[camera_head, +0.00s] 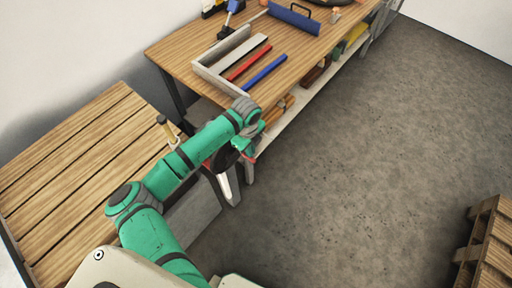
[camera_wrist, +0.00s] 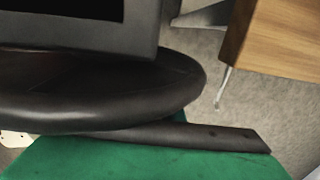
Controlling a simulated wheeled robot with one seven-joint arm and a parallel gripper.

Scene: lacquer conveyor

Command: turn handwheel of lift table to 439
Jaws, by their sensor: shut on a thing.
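The handwheel (camera_wrist: 110,95) is a thick, smooth dark ring that crosses the left and middle of the wrist view. One long dark finger of my gripper (camera_wrist: 215,137) lies along its lower edge, and the other finger is hidden. My gripper is shut on the handwheel rim. In the head view a dark rounded part of the handwheel (camera_head: 224,158) shows beside my gripper (camera_head: 241,146), largely covered by my arm. The lift table (camera_head: 65,150) has a slatted wooden top at the left. No readable number shows.
A grey housing with a black panel (camera_wrist: 135,38) sits just above the wheel. A workbench (camera_head: 185,50) with a grey angle frame and red and blue bars stands behind. A wooden pallet (camera_head: 490,245) lies at right. The concrete floor between is clear.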

